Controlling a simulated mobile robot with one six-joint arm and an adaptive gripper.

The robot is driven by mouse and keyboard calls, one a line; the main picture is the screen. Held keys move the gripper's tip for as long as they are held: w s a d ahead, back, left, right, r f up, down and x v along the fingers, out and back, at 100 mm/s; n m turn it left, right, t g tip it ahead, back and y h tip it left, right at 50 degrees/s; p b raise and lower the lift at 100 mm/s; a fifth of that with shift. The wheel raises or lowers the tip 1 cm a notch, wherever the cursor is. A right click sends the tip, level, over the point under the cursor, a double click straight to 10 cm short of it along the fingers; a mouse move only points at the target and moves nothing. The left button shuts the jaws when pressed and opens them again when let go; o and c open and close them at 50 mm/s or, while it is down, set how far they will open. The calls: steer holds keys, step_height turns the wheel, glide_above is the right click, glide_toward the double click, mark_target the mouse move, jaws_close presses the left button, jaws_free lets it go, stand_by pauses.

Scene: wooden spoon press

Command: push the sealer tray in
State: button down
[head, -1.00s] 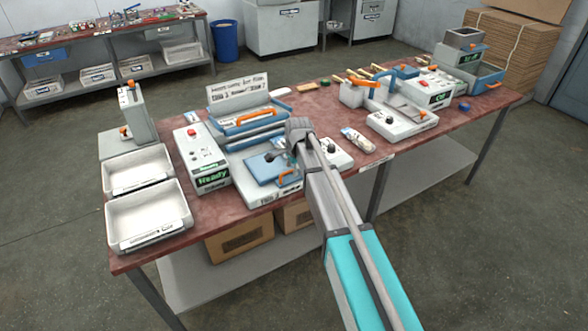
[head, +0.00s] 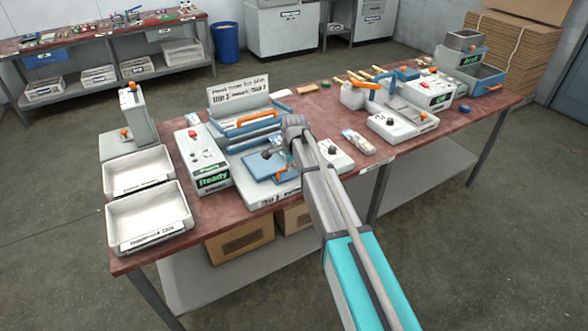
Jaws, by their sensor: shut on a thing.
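The sealer (head: 272,188) is a pale machine on the near side of the red-brown bench, with a raised blue-edged lid at its back. Its blue sealer tray (head: 258,168) lies flat on the front part, with a dark knob on it. My gripper (head: 287,160) is low at the right front of the tray. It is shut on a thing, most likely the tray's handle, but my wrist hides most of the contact. The fingertips are too small to make out clearly.
A control box reading "Ready" (head: 203,164) stands left of the sealer. Two white bins (head: 150,222) sit at the bench's left end. A small box with a black knob (head: 336,155) is close on my right. A second sealer-like machine (head: 402,123) stands farther right.

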mark_target(282, 167)
steer(key=w+a, duration=0.1)
steer(key=w, duration=0.1)
steer(key=w+a, duration=0.1)
steer(key=w, duration=0.1)
steer(key=shift+a, duration=0.4)
steer(key=c, duration=0.7)
jaws_free()
steer(key=shift+w, duration=0.1)
